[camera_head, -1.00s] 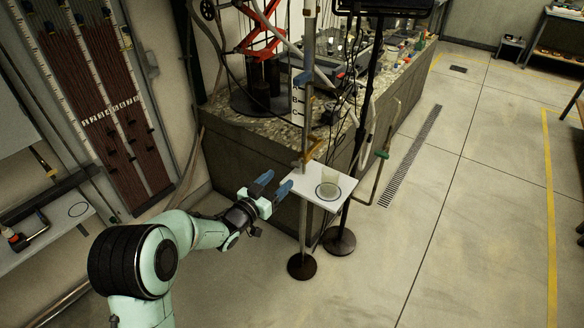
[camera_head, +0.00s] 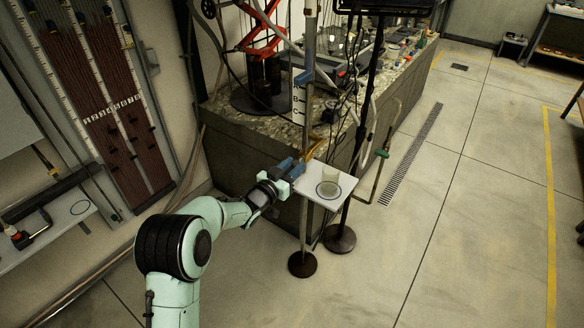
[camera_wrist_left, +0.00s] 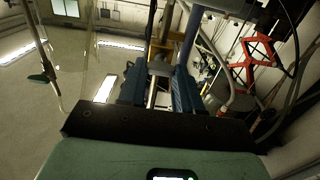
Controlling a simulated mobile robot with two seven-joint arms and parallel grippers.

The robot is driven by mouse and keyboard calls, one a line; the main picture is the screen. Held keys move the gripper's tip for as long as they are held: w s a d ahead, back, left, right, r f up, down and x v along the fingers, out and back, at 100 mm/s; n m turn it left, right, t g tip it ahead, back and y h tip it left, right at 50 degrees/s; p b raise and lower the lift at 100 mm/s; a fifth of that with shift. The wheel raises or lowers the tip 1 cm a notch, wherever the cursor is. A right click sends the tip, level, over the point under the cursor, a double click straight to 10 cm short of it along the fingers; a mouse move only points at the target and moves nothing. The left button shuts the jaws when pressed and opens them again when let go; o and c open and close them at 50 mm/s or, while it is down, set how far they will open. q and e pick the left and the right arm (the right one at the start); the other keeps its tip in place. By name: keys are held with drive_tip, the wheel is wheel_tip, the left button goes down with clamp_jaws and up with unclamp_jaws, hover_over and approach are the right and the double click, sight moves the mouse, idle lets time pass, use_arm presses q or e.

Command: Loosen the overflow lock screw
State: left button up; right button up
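A slim metal post (camera_head: 308,95) stands on a round dark foot (camera_head: 302,264). A brass-coloured fitting (camera_head: 316,149) sits on the post just above a small white shelf (camera_head: 340,173); I cannot make out which part is the overflow lock screw. My left gripper (camera_head: 298,159) is at the post, close to this fitting. In the left wrist view its blue fingers (camera_wrist_left: 160,88) are apart, with the post and yellow-brass parts (camera_wrist_left: 163,46) showing between and beyond them. Contact cannot be told. My right gripper is not in view.
A clear beaker (camera_head: 329,184) stands on the white shelf, right of the gripper. A stone-topped bench (camera_head: 245,128) lies behind. A dark stand foot (camera_head: 340,238) and a bent pipe with a green handle (camera_head: 382,153) are close by.

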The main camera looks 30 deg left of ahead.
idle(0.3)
use_arm(q)
drive_tip(key=n, duration=0.4)
drive_tip(key=shift+a+b, duration=0.1)
drive_tip(key=shift+b, duration=0.3)
drive_tip(key=n, duration=0.3)
drive_tip(key=shift+n, duration=0.3)
drive_tip(key=n+p, duration=0.1)
drive_tip(key=n, duration=0.4)
drive_tip(key=shift+p, duration=0.35)
drive_tip(key=n+p, duration=0.1)
drive_tip(key=n, duration=0.2)
drive_tip(key=shift+f+n, duration=0.1)
drive_tip(key=shift+n, duration=0.2)
drive_tip(key=shift+n+p, duration=0.4)
drive_tip(key=shift+n, duration=0.5)
drive_tip(key=shift+f, duration=0.1)
drive_tip(key=o, duration=1.1)
drive_tip(key=shift+c, duration=0.2)
